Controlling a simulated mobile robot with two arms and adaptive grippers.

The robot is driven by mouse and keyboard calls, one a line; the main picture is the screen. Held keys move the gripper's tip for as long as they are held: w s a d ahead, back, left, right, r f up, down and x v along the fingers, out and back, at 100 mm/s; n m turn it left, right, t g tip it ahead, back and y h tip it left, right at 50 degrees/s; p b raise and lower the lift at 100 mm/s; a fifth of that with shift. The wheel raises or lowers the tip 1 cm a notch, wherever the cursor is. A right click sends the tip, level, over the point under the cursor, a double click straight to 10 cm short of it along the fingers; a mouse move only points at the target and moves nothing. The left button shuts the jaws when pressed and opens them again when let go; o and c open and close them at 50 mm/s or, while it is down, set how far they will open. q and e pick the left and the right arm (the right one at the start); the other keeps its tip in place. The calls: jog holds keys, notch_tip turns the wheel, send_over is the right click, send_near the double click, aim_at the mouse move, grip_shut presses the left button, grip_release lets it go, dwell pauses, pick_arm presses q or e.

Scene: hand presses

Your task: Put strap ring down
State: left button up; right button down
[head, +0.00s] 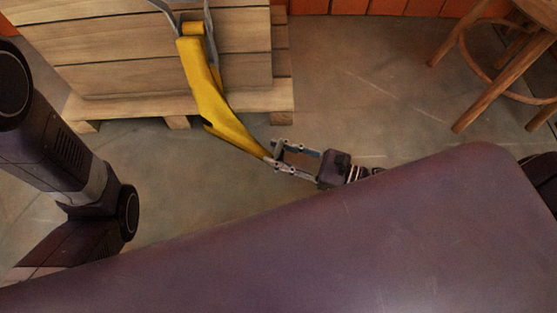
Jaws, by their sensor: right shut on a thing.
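A yellow strap (208,92) hangs from a grey metal piece (206,18) at the top, in front of a wooden crate or pallet. The strap runs down and to the right and narrows to its lower end. My right gripper (270,157) is shut on that lower end, over the floor beside the crate. The ring itself is too small to make out between the fingertips. My left arm comes in at the left, but its gripper is out of view.
The wooden crate (110,78) fills the upper left. A wooden stool (490,95) stands at the upper right. The grey floor (360,95) between them is clear. An orange wall (345,6) runs along the back.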

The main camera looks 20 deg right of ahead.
jog(key=shift+f+b, duration=1.05)
jog(key=shift+f, duration=0.75)
jog(key=shift+f, duration=0.2)
jog(key=c, duration=1.5)
grip_release()
jog(key=shift+r, duration=0.25)
jog(key=p+v, duration=0.4)
jog(key=v, duration=0.7)
jog(key=shift+s+d, duration=0.1)
jog(key=shift+d, duration=0.1)
jog(key=shift+s+d, duration=0.25)
